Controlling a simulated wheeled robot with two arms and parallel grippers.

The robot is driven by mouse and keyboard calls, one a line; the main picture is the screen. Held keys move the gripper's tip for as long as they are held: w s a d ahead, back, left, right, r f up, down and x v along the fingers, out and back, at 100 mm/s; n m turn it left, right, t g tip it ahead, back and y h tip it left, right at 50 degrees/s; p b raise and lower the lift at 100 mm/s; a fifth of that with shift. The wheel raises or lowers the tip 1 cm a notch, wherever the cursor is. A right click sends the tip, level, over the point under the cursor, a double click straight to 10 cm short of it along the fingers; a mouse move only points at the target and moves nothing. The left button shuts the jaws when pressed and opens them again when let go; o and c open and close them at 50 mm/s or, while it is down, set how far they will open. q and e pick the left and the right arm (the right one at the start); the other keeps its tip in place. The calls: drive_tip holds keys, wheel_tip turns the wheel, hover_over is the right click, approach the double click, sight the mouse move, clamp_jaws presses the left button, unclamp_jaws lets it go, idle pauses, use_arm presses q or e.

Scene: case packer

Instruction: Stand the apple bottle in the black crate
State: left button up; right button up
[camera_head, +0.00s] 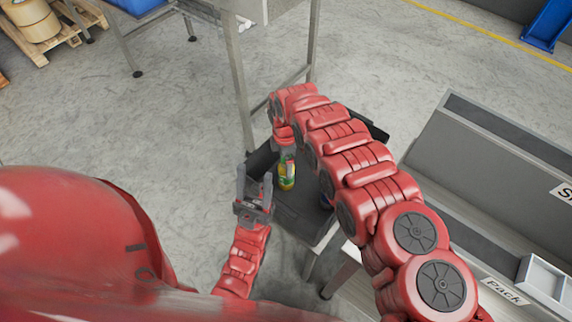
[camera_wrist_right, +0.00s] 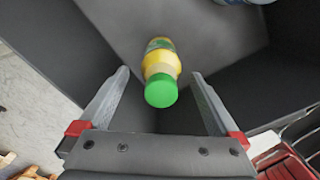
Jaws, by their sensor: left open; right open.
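The apple bottle (camera_wrist_right: 160,72), yellow with a green cap, stands on the floor of the black crate (camera_wrist_right: 45,45); no tilt is evident. In the head view the bottle (camera_head: 287,178) shows below my right gripper (camera_head: 286,156), inside the dark crate (camera_head: 297,212). My right gripper (camera_wrist_right: 160,76) is open, with a finger on each side of the bottle and visible gaps to it. My left gripper (camera_head: 254,186) is open and empty beside the crate's left edge. My right arm hides part of the crate.
Another item (camera_wrist_right: 243,2), pale bluish, is cut off at the top of the wrist view. A metal-legged table (camera_head: 232,55) stands behind the crate. A grey station with a "Pack" label (camera_head: 505,291) is at the right. Open floor (camera_head: 160,110) lies at the left.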

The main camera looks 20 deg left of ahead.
wheel_tip(320, 180, up, 7)
drive_tip(key=shift+d+r+b, duration=0.1)
drive_tip(key=shift+b, duration=0.25)
idle(0.4)
